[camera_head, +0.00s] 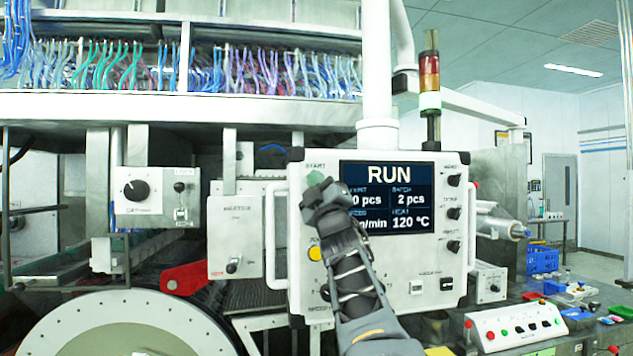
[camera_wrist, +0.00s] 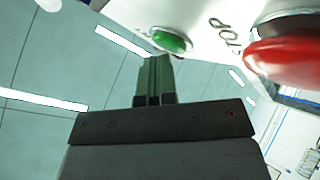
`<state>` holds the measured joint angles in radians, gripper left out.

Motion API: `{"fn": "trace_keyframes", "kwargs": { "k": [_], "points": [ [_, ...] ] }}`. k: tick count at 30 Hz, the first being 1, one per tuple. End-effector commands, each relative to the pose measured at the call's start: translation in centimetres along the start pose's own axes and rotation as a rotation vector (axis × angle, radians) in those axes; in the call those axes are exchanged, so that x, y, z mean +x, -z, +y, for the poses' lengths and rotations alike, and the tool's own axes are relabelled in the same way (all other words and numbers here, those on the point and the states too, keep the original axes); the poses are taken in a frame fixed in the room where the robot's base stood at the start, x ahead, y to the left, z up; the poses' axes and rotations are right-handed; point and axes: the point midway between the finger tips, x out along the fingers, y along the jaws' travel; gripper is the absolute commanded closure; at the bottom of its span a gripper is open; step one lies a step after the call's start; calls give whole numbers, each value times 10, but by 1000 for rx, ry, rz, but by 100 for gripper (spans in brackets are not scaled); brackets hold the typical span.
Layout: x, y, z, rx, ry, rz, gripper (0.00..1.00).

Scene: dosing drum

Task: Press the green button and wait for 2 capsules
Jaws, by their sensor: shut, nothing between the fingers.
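The green button (camera_wrist: 170,40) sits on the white control panel in the wrist view. My gripper (camera_wrist: 158,62) is shut and empty, its fingertips right at the button's near edge. I cannot tell whether they touch or press it. In the head view my gripper (camera_head: 318,188) is at the panel's upper left, and the green button (camera_head: 314,178) is mostly hidden behind it. The panel's screen (camera_head: 400,172) reads RUN, batch 2 pcs, heat 120 °C and a count ending in 0 pcs, partly covered by my arm. No capsules can be made out.
A large red button (camera_wrist: 287,52) is close beside the green one. A yellow button (camera_head: 314,254) is lower on the panel, and black knobs (camera_head: 454,213) line its right side. A signal tower (camera_head: 430,90) stands above. A second console (camera_head: 515,325) is at the lower right.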

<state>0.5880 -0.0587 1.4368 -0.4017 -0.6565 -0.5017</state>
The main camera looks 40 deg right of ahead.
Motion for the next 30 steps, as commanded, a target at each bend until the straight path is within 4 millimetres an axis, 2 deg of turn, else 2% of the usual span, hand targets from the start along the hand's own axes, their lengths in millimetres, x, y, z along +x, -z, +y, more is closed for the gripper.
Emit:
{"fn": "trace_keyframes", "kwargs": {
  "k": [7,20,30],
  "points": [
    [-10,4,4,-1,0,-1,100],
    [-12,7,7,0,0,-1,100],
    [-35,22,22,-2,-1,0,100]
  ]
}}
